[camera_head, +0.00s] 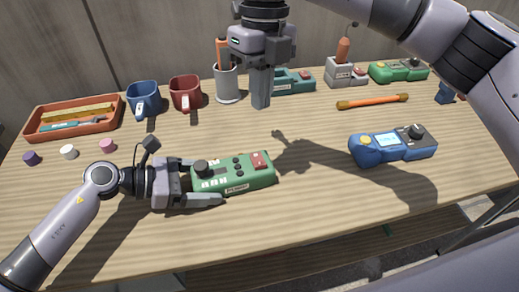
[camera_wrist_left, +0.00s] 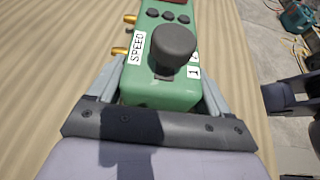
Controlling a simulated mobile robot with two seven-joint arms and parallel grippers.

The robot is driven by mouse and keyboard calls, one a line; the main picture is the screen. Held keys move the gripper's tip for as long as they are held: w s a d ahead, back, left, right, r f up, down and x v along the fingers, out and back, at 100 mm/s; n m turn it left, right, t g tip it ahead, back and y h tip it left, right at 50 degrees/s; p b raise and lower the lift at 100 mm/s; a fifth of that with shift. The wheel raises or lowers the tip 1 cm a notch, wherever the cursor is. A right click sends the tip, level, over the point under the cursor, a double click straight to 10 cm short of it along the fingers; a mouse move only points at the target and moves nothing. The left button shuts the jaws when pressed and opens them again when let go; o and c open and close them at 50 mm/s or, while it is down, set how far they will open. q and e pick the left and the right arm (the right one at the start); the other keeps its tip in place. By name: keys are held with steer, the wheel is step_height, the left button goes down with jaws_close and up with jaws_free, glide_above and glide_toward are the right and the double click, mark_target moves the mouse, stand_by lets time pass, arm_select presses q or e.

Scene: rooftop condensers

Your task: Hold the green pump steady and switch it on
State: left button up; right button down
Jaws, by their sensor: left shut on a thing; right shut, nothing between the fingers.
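The green pump (camera_head: 234,177) lies flat on the wooden table, with a black knob, small dark buttons and a red switch at its far right end. My left gripper (camera_head: 205,182) is shut on the pump's left end, with one finger along each side. In the left wrist view the green pump (camera_wrist_left: 160,94) sits between the fingers, with the black knob close by and a "SPEED" label beside it. My right gripper (camera_head: 261,98) is shut and empty, pointing down above the table, up and right of the pump. It is apart from the pump.
A blue device with a screen (camera_head: 392,146) lies to the right. Another green device (camera_head: 398,70) is at back right. An orange-handled tool (camera_head: 372,101) lies nearer. Table front is clear.

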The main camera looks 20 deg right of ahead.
mark_target(261, 164)
steer(key=m, duration=0.2)
steer(key=r+m, duration=0.1)
steer(key=m, duration=0.1)
steer(key=shift+a+r+h, duration=0.2)
steer(key=shift+a+h, duration=0.2)
steer(key=f, duration=0.4)
steer(key=s+f, duration=0.1)
steer(key=f, duration=0.9)
steer(key=shift+s, duration=0.4)
steer(key=shift+s+d+f, duration=0.1)
steer(key=shift+s+f, duration=0.1)
steer(key=shift+f, duration=0.15)
steer(key=shift+w, duration=0.1)
